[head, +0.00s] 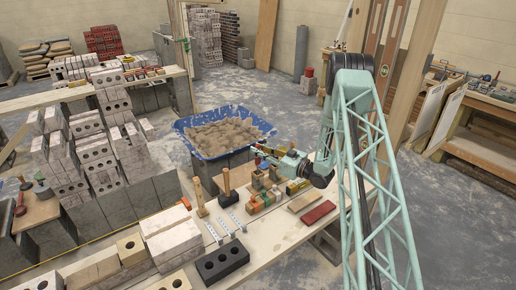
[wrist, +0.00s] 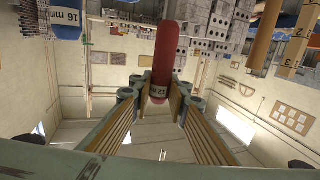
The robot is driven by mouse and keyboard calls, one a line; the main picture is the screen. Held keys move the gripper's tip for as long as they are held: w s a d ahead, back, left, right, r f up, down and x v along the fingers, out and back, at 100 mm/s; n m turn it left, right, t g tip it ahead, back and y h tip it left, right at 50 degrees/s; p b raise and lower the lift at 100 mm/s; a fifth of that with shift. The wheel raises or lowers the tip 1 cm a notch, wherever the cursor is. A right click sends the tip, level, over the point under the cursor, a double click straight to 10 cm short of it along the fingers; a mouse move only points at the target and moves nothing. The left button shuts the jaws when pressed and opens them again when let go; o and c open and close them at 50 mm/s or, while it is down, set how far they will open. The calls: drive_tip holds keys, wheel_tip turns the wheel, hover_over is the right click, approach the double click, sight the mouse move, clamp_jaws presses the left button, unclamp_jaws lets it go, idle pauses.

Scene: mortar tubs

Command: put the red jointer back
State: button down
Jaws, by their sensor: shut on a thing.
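My gripper (head: 264,153) is in the head view above the plank bench, near the right edge of the blue mortar tub. In the wrist view my gripper (wrist: 158,98) is shut on the red jointer (wrist: 168,45). Its red handle lies between the fingers, with a pale label reading "12" and partly hidden. In the head view the jointer is too small to make out clearly. A blue handle marked "16 mm" (wrist: 67,22) shows at the upper left of the wrist view. Small wooden blocks with orange and green parts (head: 262,198) stand on the bench below my gripper.
The blue tub (head: 187,128) holds mortar. Two upright wooden-handled tools (head: 227,184) stand left of the blocks. A dark holed brick (head: 222,262) lies at the front. A red flat piece (head: 318,212) lies right of the blocks. Stacked grey blocks (head: 98,155) rise at left.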

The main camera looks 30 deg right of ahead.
sight(258, 162)
drive_tip(key=shift+f+b, duration=1.85)
drive_tip(key=shift+f, duration=1.5)
drive_tip(key=shift+f+b, duration=0.4)
drive_tip(key=shift+f, duration=0.1)
drive_tip(key=c, duration=2.4)
unclamp_jaws()
drive_tip(key=shift+v, duration=5.95)
